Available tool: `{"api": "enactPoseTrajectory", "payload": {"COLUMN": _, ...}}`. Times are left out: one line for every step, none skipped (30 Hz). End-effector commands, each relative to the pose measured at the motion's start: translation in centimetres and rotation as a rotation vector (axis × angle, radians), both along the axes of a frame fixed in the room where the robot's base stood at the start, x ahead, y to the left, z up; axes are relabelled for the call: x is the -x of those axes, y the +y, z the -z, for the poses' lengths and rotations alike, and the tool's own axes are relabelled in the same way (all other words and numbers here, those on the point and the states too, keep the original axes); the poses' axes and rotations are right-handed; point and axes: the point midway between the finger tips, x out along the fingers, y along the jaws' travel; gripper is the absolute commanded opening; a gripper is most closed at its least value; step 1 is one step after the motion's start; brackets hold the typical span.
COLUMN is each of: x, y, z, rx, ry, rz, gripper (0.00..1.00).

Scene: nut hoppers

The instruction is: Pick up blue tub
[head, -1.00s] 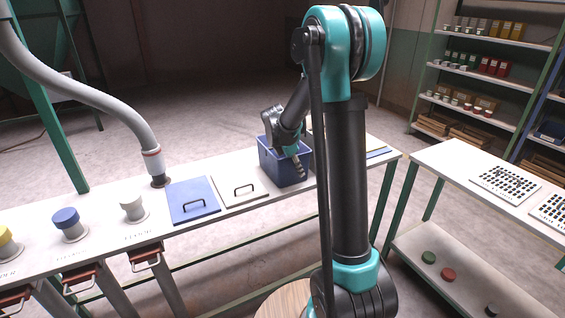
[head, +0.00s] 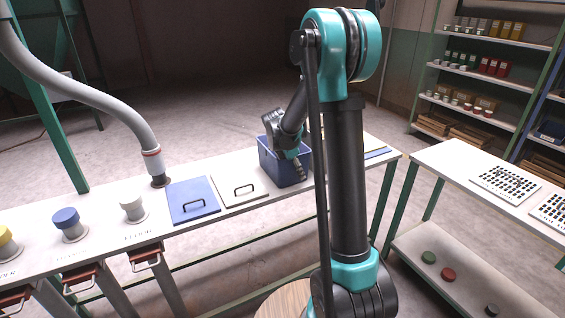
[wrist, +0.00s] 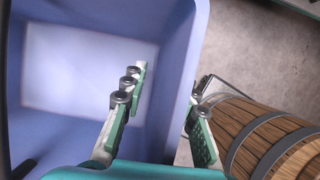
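The blue tub (head: 273,163) stands on the white bench near its right end, with my arm partly in front of its right side. In the wrist view the tub (wrist: 30,120) fills the left half, and I look down into its pale, empty-looking inside. My gripper (wrist: 167,88) is open across the tub's near wall. One finger is inside the tub and the other is outside. A gap shows between the inner finger and the wall. In the head view my gripper (head: 300,172) is low at the tub's front right.
A wooden barrel (wrist: 265,135) stands outside the tub. Another table (head: 450,160) is at the right.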

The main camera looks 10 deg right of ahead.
Motion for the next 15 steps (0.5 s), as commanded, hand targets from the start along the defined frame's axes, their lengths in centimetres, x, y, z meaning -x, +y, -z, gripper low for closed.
{"api": "enactPoseTrajectory", "payload": {"x": 0.0, "y": 0.0, "z": 0.0, "rx": 0.0, "ry": 0.0, "rz": 0.0, "gripper": 0.29}}
{"api": "enactPoseTrajectory", "payload": {"x": 0.0, "y": 0.0, "z": 0.0, "rx": 0.0, "ry": 0.0, "rz": 0.0, "gripper": 0.29}}
{"api": "enactPoseTrajectory", "payload": {"x": 0.0, "y": 0.0, "z": 0.0, "rx": 0.0, "ry": 0.0, "rz": 0.0, "gripper": 0.29}}
{"api": "enactPoseTrajectory", "payload": {"x": 0.0, "y": 0.0, "z": 0.0, "rx": 0.0, "ry": 0.0, "rz": 0.0, "gripper": 0.29}}
{"api": "enactPoseTrajectory", "payload": {"x": 0.0, "y": 0.0, "z": 0.0, "rx": 0.0, "ry": 0.0, "rz": 0.0, "gripper": 0.29}}
{"api": "enactPoseTrajectory", "payload": {"x": 0.0, "y": 0.0, "z": 0.0, "rx": 0.0, "ry": 0.0, "rz": 0.0, "gripper": 0.24}}
{"api": "enactPoseTrajectory", "payload": {"x": 0.0, "y": 0.0, "z": 0.0, "rx": 0.0, "ry": 0.0, "rz": 0.0, "gripper": 0.2}}
{"api": "enactPoseTrajectory", "payload": {"x": 0.0, "y": 0.0, "z": 0.0, "rx": 0.0, "ry": 0.0, "rz": 0.0, "gripper": 0.16}}
{"api": "enactPoseTrajectory", "payload": {"x": 0.0, "y": 0.0, "z": 0.0, "rx": 0.0, "ry": 0.0, "rz": 0.0, "gripper": 0.11}}
{"api": "enactPoseTrajectory", "payload": {"x": 0.0, "y": 0.0, "z": 0.0, "rx": 0.0, "ry": 0.0, "rz": 0.0, "gripper": 0.08}}
{"api": "enactPoseTrajectory", "payload": {"x": 0.0, "y": -0.01, "z": 0.0, "rx": 0.0, "ry": 0.0, "rz": 0.0, "gripper": 0.04}}
{"api": "enactPoseTrajectory", "payload": {"x": 0.0, "y": 0.0, "z": 0.0, "rx": 0.0, "ry": 0.0, "rz": 0.0, "gripper": 0.0}}
{"api": "enactPoseTrajectory", "payload": {"x": 0.0, "y": -0.01, "z": 0.0, "rx": 0.0, "ry": 0.0, "rz": 0.0, "gripper": 0.0}}
{"api": "enactPoseTrajectory", "payload": {"x": 0.0, "y": -0.01, "z": 0.0, "rx": 0.0, "ry": 0.0, "rz": 0.0, "gripper": 0.0}}
{"api": "enactPoseTrajectory", "payload": {"x": 0.0, "y": 0.0, "z": 0.0, "rx": 0.0, "ry": 0.0, "rz": 0.0, "gripper": 0.0}}
